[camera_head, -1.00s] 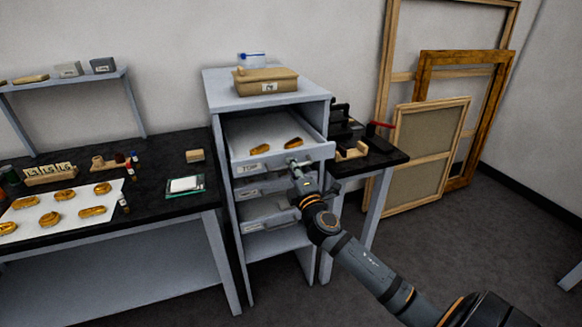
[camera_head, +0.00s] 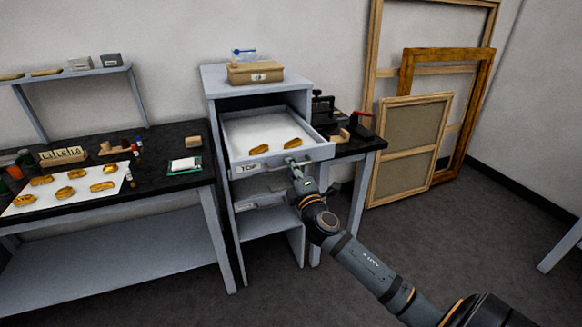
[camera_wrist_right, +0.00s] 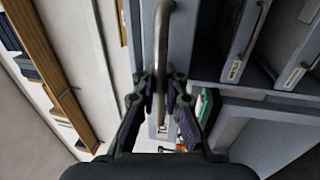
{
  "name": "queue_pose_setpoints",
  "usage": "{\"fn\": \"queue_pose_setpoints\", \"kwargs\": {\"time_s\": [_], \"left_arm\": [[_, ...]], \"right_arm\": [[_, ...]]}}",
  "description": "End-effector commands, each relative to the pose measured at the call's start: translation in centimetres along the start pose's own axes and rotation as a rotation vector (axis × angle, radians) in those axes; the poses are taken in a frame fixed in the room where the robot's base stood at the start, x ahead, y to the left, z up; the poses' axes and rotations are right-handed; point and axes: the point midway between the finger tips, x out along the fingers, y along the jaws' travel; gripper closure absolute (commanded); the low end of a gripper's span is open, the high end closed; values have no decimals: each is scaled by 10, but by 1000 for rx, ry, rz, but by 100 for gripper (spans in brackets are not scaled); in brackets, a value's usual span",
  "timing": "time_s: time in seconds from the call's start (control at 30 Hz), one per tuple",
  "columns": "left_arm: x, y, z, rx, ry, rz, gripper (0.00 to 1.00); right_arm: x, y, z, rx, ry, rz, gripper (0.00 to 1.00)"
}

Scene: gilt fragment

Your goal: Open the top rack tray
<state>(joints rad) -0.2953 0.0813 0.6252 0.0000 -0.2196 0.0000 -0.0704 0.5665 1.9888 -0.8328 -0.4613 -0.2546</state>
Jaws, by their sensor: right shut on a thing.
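The top rack tray (camera_head: 242,133), labelled TOP, is pulled well out of the grey rack (camera_head: 222,83). Two gilt fragments (camera_head: 292,143) lie on its white floor near the front. My right gripper (camera_head: 292,164) is at the tray's front, right of the label. In the right wrist view my right gripper (camera_wrist_right: 158,88) is shut on the tray's metal handle (camera_wrist_right: 161,45), with a finger on each side of the bar. My left gripper is in neither view.
Lower trays (camera_head: 260,200) sit inside the rack below. A box (camera_head: 256,73) stands on the rack top. A dark table (camera_head: 160,178) with gilt pieces is on the left, a dark bench (camera_head: 352,147) with equipment on the right. Frames (camera_head: 412,150) lean on the wall. Floor in front is clear.

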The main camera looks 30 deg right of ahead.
Motion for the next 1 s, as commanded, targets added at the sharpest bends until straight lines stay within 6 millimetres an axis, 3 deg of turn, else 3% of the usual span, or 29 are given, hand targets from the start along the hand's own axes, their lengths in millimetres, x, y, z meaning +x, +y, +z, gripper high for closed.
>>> {"fn": "queue_pose_setpoints", "kwargs": {"time_s": [0.03,0.07,0.23,0.6,1.0], "left_arm": [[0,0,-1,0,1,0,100],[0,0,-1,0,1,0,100],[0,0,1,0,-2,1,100],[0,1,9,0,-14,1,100],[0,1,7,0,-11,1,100]], "right_arm": [[0,-2,1,0,-2,-3,100],[0,-2,1,-1,-2,-3,88],[0,-1,0,0,-1,-2,67],[-8,-1,0,-4,0,-2,67],[-96,-2,0,-4,4,-6,67]]}}
